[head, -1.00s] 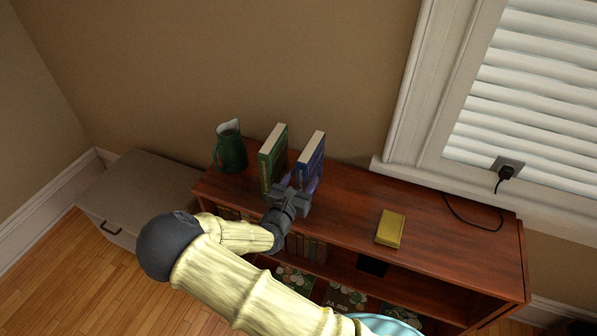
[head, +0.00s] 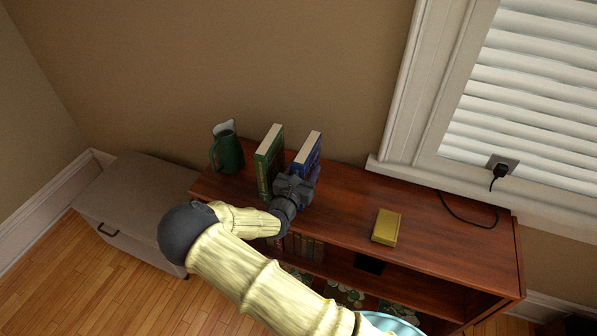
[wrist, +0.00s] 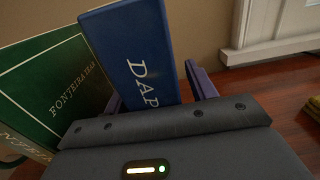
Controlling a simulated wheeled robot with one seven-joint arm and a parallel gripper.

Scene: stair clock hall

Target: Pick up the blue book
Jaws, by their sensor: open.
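The blue book (head: 307,156) stands upright on top of the reddish wooden shelf (head: 350,199), to the right of a green book. My gripper (head: 297,184) is at the front of the blue book and hides its lower part. In the wrist view the blue book (wrist: 133,52) rises between the two fingers of my open gripper (wrist: 160,88).
The green book (head: 268,160) stands close on the left, and it fills the left of the wrist view (wrist: 50,85). A green pitcher (head: 227,152) stands farther left. A yellow book or box (head: 386,227) lies to the right. A black cord (head: 455,211) runs over the shelf's right end.

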